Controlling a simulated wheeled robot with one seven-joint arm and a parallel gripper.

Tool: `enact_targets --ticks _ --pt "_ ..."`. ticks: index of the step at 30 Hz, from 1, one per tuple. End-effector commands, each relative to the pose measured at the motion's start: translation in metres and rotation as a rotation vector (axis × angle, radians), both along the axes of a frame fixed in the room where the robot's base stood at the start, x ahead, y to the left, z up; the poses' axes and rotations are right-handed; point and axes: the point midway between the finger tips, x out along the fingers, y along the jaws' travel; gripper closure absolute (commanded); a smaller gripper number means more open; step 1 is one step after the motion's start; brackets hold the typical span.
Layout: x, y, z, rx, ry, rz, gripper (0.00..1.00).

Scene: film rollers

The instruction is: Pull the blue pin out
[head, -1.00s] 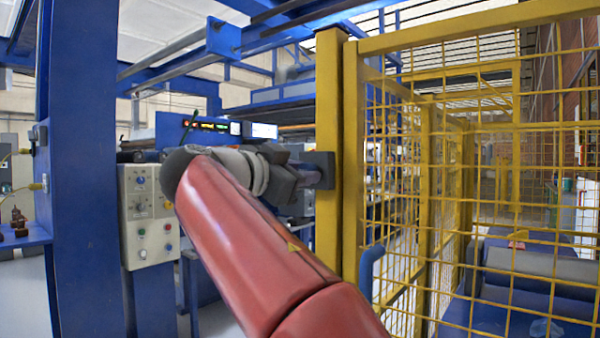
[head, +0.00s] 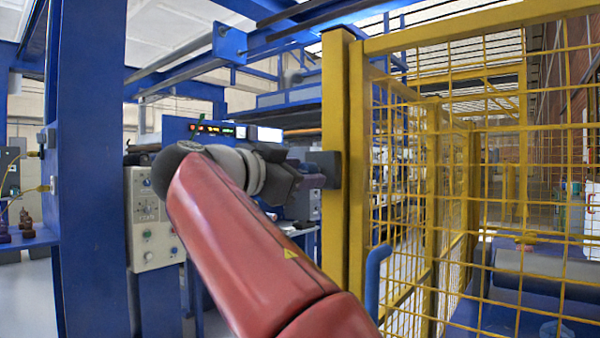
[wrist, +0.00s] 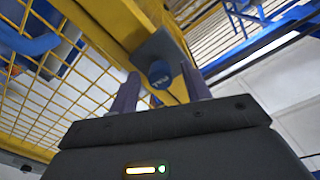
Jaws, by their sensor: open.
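The blue pin (wrist: 160,74) has a round, dark blue end that faces me in the wrist view. It sticks out of a dark grey block (wrist: 160,50) on the yellow post (wrist: 108,25). My gripper (wrist: 160,88) is open, with one purple finger to each side of the pin's end. There are gaps between the fingers and the pin, and nothing is held. In the head view my gripper (head: 312,181) is at the left side of the grey block (head: 328,165). The pin cannot be made out there.
A yellow mesh fence (head: 480,180) fills the right side. A blue curved handle (head: 374,282) is low on the yellow post. A grey control panel (head: 152,215) and a blue column (head: 90,170) stand at the left.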

Motion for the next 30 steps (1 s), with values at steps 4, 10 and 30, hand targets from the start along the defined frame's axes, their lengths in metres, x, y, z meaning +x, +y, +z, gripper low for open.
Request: enact_targets --ticks 4,10,30 --pt "-0.016 0.014 -0.001 0.001 0.000 0.006 0.52" --pt "-0.042 0.037 -0.001 0.000 -0.001 0.005 0.52" --pt "-0.058 0.048 0.000 0.000 0.000 0.001 0.52"
